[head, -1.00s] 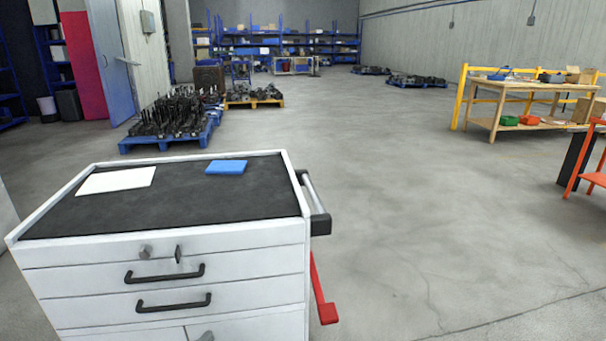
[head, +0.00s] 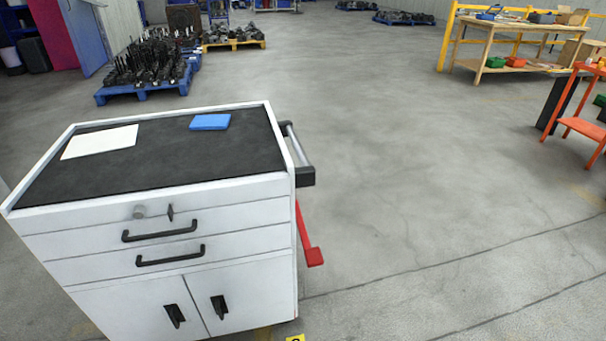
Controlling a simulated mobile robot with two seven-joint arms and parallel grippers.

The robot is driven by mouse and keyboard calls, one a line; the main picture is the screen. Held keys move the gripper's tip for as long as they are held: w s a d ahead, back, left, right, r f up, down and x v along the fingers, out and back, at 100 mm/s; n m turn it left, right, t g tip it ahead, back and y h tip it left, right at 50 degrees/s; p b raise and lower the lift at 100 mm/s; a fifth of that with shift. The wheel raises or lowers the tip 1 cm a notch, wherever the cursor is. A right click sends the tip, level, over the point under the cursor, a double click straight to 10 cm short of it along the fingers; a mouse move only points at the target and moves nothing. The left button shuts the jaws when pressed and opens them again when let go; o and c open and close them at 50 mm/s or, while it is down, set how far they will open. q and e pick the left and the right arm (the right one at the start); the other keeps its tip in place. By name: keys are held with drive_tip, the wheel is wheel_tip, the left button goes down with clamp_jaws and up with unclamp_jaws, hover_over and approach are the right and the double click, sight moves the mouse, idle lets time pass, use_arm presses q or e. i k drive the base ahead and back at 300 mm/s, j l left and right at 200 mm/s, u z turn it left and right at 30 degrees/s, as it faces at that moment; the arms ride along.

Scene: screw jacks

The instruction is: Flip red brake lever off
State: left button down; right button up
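The red brake lever (head: 307,237) is on the right side of the white tool cart (head: 160,262). It slants down from below the cart's side handle and ends in a wider red pedal (head: 314,257) above the floor. Its upper end is partly hidden by the handle's black bracket. Neither of my grippers is in the head view.
A push bar (head: 297,146) runs along the cart's right side. A white sheet (head: 100,141) and a blue block (head: 210,121) lie on the black top. Floor right of the cart is clear. An orange cart (head: 585,128) and wooden workbench (head: 510,40) stand farther right.

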sight(313, 258)
drive_tip(key=i+l+u, duration=0.1)
drive_tip(key=u, duration=1.05)
drive_tip(key=l+u, duration=0.25)
drive_tip(key=l, duration=0.35)
drive_tip(key=l+u, duration=0.25)
drive_tip(key=l, duration=0.35)
drive_tip(key=l+u, duration=0.25)
drive_tip(key=l, duration=0.4)
drive_tip(key=k+l+u, duration=0.15)
drive_tip(key=l+u, duration=0.15)
drive_tip(key=l, duration=0.25)
